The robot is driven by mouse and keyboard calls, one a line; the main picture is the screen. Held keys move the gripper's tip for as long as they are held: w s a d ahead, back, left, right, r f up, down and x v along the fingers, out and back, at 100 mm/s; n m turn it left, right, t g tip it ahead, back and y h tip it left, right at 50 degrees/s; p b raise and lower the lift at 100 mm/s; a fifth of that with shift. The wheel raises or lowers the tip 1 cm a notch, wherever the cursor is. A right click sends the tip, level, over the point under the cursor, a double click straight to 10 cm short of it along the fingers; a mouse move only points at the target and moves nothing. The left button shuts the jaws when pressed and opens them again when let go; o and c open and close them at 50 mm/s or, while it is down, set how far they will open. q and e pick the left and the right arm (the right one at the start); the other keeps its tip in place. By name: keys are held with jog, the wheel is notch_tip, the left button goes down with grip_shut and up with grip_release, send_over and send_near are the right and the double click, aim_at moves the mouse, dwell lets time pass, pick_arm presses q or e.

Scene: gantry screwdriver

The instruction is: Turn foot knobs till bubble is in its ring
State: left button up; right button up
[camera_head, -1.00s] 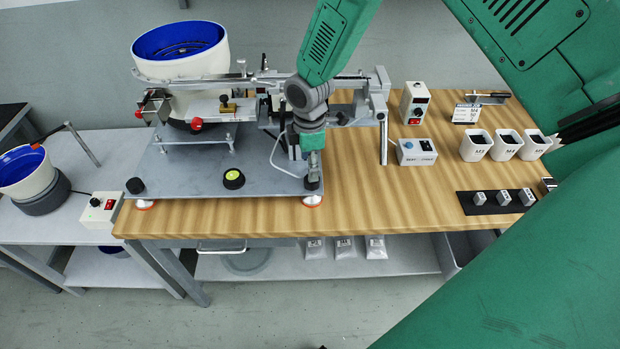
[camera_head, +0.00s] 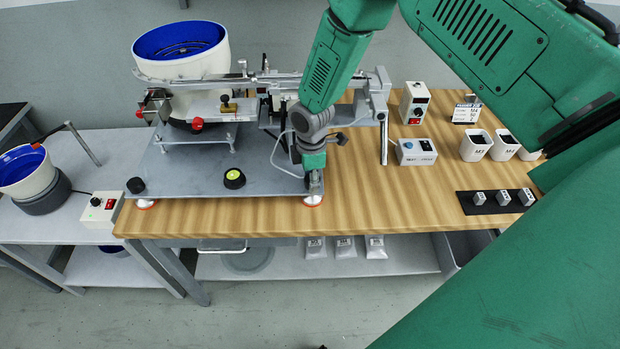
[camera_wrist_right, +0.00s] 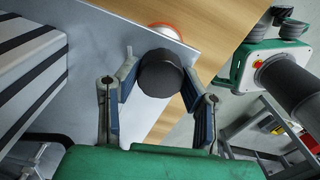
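The grey base plate (camera_head: 190,182) of the screwdriver rig sits at the table's left. A round level (camera_head: 234,178) with a black rim and yellow-green face is on it; its bubble is too small to make out. A black foot knob (camera_head: 136,185) stands at the plate's front left corner, above a foot (camera_head: 145,204). My right gripper (camera_head: 313,181) is at the front right corner, over a red-and-white foot (camera_head: 312,201). In the right wrist view, the black front-right knob (camera_wrist_right: 160,75) lies between its open fingers (camera_wrist_right: 160,72); contact is unclear. My left gripper is out of view.
The feeder with a blue-lined bowl (camera_head: 180,50) and the rig's rails stand behind the plate. Right of it are a control box (camera_head: 416,152), white cups (camera_head: 475,146) and a black bit holder (camera_head: 495,201). The wooden table (camera_head: 400,205) is clear in front.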

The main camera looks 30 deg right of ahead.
jog(key=shift+d+m, duration=0.15)
jog(key=shift+m, duration=0.25)
